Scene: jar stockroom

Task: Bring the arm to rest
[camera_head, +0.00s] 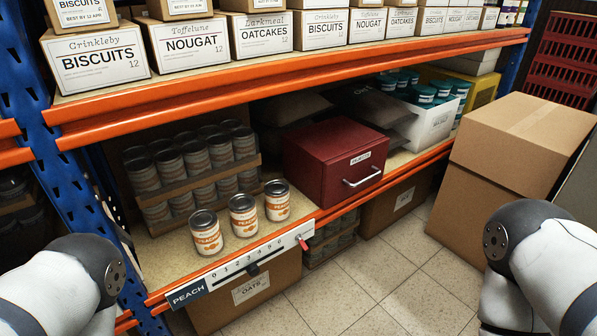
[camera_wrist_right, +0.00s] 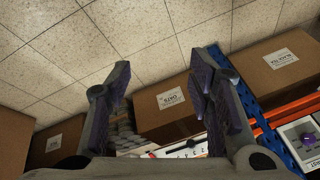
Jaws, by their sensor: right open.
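My right gripper (camera_wrist_right: 163,66) shows in the right wrist view with its two fingers wide apart and nothing between them. It is in front of the lower shelf, with floor tiles and boxes beyond it. In the head view, only rounded links of my two arms show at the lower left and lower right; neither gripper is in that view. Three peach cans stand upright in a slanting row at the shelf front: a left one (camera_head: 206,233), a middle one (camera_head: 243,216) and a right one (camera_head: 277,201). The numbered PEACH strip (camera_head: 229,271) runs along the shelf edge below them.
A dark red box with a handle (camera_head: 318,172) stands right of the cans. Stacked cans (camera_head: 172,168) are behind them. A white bin (camera_head: 432,124) holds teal-lidded jars. A large cardboard box (camera_head: 513,145) stands at the right. The tiled floor (camera_head: 385,278) between is clear.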

